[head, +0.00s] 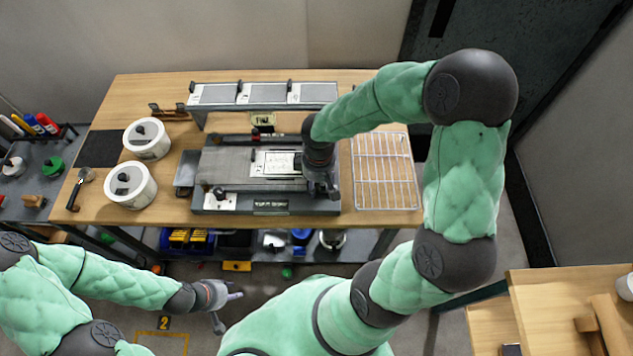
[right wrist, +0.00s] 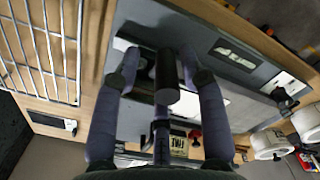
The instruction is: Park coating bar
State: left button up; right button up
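A flat grey coating bench (head: 225,170) stands mid-table, with a white labelled sheet (head: 270,158) on its bed. My right gripper (head: 322,188) is over the bench's right end. In the right wrist view its fingers (right wrist: 160,75) point down around a dark upright cylinder (right wrist: 167,80), with gaps visible beside it; it looks like a handle. I cannot tell whether this belongs to the coating bar, and the arm hides that spot in the head view. A raised rack (head: 265,95) with grey panels stands behind the bench. My left gripper (head: 228,305) is open and empty before the table.
A white wire rack (head: 384,172) lies right of the bench. A small sign (head: 262,120) stands before the raised rack. The table's front edge is mostly clear.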

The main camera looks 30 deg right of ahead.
jog(key=shift+w+r, duration=0.15)
jog(key=shift+r, duration=0.35)
notch_tip(320, 180, up, 11)
dwell(0.3)
dwell(0.5)
